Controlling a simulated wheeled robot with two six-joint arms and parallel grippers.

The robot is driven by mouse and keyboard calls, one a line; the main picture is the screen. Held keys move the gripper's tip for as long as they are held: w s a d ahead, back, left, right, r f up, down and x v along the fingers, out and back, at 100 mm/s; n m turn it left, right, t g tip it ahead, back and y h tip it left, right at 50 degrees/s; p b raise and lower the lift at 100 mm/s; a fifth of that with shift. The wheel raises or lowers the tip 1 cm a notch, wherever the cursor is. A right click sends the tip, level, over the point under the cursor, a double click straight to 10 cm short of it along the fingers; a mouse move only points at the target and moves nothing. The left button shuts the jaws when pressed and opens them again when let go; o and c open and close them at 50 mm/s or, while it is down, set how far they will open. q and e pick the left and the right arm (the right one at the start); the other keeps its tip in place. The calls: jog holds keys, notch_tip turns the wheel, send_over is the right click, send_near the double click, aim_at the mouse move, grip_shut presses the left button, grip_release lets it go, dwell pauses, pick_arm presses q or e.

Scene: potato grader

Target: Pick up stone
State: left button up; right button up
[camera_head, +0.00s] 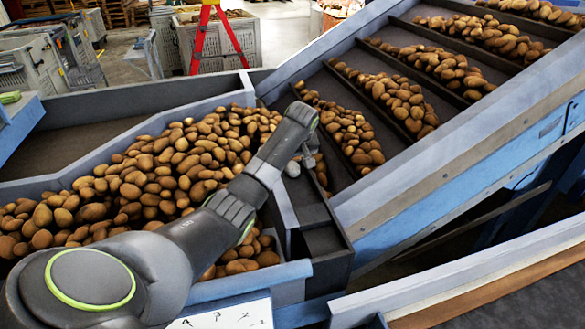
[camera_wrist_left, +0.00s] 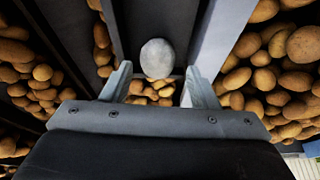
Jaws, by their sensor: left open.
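A smooth grey stone (camera_wrist_left: 157,58) lies on the dark surface beside the potatoes, just beyond the fingertips in the left wrist view. A small grey part of it also shows beside the wrist in the head view (camera_head: 293,169). My left gripper (camera_wrist_left: 160,72) is open and empty, with its two fingers spread on either side of the stone's line. In the head view, my left gripper (camera_head: 307,160) is partly hidden by its own wrist at the foot of the conveyor. My right gripper does not show.
Potatoes (camera_head: 180,160) fill the blue-grey trough on the left. A sloping conveyor (camera_head: 400,40) with slats carries rows of potatoes (camera_head: 395,95) upward to the right. A metal wall (camera_wrist_left: 222,35) runs close to the right finger. Grey crates and a red stand (camera_head: 205,35) are behind.

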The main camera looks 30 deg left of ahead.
aim_at(293, 167)
pick_arm(q)
jog(key=shift+w+a+f, duration=0.1)
jog(key=shift+w+f, duration=0.05)
jog(key=shift+f, duration=0.15)
jog(key=p+x, duration=0.1)
jog(key=x, duration=0.1)
jog(key=shift+w+f, duration=0.2)
jog(key=shift+f, duration=0.15)
jog(key=shift+w+a+f+p, duration=0.1)
jog(key=shift+a+f+p, duration=0.1)
jog(key=shift+f, duration=0.1)
jog(key=shift+w+a+f+p, duration=0.1)
jog(key=shift+f+p, duration=0.05)
jog(key=shift+f, duration=0.2)
jog(key=shift+c, duration=0.4)
jog(key=c, duration=0.7)
